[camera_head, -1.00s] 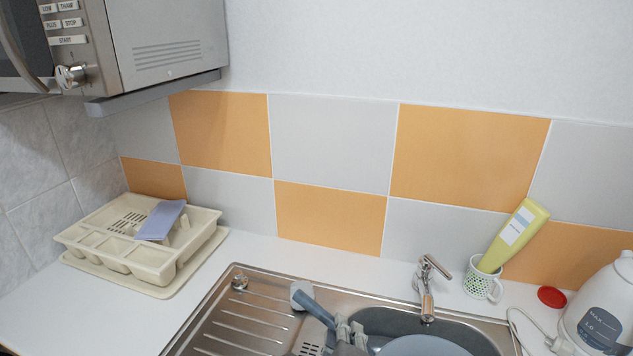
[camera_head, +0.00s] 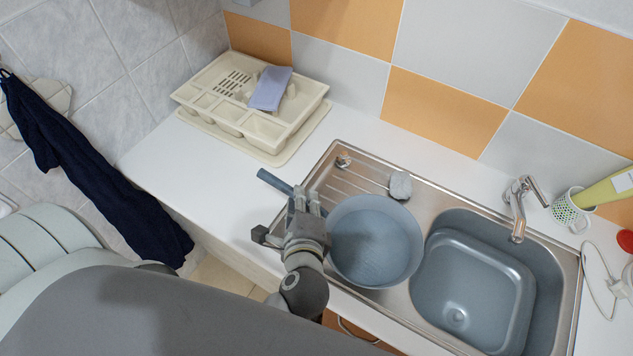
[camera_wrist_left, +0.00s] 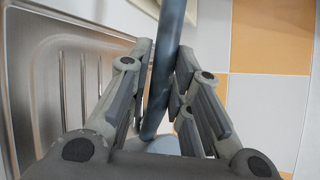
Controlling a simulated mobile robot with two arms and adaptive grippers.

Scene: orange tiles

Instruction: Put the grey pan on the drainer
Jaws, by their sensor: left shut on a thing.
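The grey pan (camera_head: 375,240) is a round, blue-grey pan over the ribbed drainboard and the left edge of the sink bowl. Its dark handle (camera_head: 275,182) points to the upper left. My left gripper (camera_head: 307,200) is shut on the handle; in the left wrist view the handle (camera_wrist_left: 165,75) runs between the fingers (camera_wrist_left: 160,95). I cannot tell how high the pan is. The drainer (camera_head: 222,112), a cream rack with compartments, sits on the counter at the upper left, apart from the pan. My right gripper is not in view.
A purple-blue sponge-like block (camera_head: 270,88) lies in the drainer. A grey basin (camera_head: 470,290) sits in the sink bowl, beside the tap (camera_head: 517,205). The white counter (camera_head: 165,160) in front of the drainer is clear.

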